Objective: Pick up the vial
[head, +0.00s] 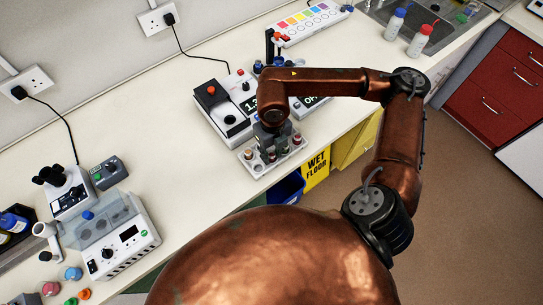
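Several small vials stand in a pale rack (257,170) near the bench's front edge. One vial (248,154) with a reddish-brown cap shows at the rack's left end, and another vial (297,139) at its right end. Which one is the task's vial I cannot tell. My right gripper (270,146) points down over the middle of the rack, among the vial tops. Its fingers are small and dark here, and they partly hide the middle vials. I cannot tell whether they are open, or touching a vial. My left gripper is not in view.
A white device with a red knob (211,90) stands just behind the rack. A rainbow-marked white unit (307,22) is at the back. A white instrument (122,238) stands at the left. The bench (185,190) is bare between it and the rack.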

